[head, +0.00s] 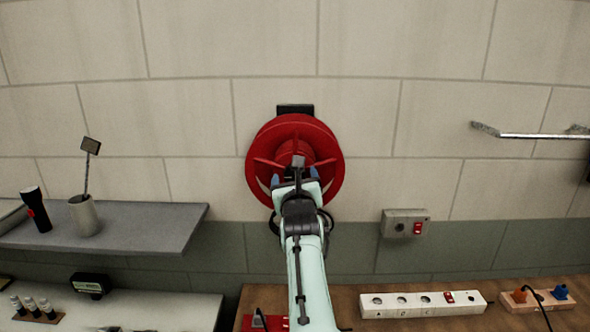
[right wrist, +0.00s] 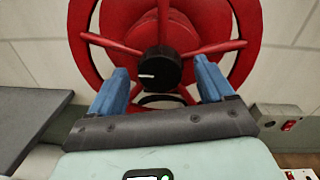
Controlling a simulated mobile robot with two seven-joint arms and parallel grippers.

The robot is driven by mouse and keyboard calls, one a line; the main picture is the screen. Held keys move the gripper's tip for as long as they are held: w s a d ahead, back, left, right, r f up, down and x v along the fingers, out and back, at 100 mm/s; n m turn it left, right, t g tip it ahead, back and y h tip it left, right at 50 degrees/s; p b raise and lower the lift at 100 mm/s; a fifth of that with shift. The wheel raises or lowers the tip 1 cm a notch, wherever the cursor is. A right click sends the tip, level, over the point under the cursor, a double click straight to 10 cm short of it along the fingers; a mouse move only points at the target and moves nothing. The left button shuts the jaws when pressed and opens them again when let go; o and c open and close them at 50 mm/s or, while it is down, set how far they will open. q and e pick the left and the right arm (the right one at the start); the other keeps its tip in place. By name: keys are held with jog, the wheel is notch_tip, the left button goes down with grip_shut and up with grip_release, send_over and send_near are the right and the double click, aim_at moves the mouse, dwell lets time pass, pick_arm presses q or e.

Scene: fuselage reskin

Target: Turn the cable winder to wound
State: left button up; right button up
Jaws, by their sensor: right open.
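The cable winder (head: 258,146) is a red spoked wheel mounted on the pale block wall. It also shows in the right wrist view (right wrist: 215,22), with a round black knob (right wrist: 160,66) at its hub bearing a short white mark. My right gripper (head: 297,176) is in front of the lower half of the winder. My arm hides the winder's lower part in the head view. My left gripper is out of view.
A grey shelf (head: 150,225) with a flashlight (head: 36,208) and a cup (head: 84,214) is at left. A wall switch box (head: 404,223) is right of the winder. A wooden bench (head: 350,318) below holds a white power strip (head: 422,303). A metal rail (head: 535,136) is at upper right.

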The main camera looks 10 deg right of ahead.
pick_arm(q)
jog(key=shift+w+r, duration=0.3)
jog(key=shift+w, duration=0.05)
pick_arm(e)
jog(key=shift+w, duration=0.55)
jog(key=c, duration=1)
jog(key=shift+c, duration=0.2)
jog(key=shift+n, duration=0.3)
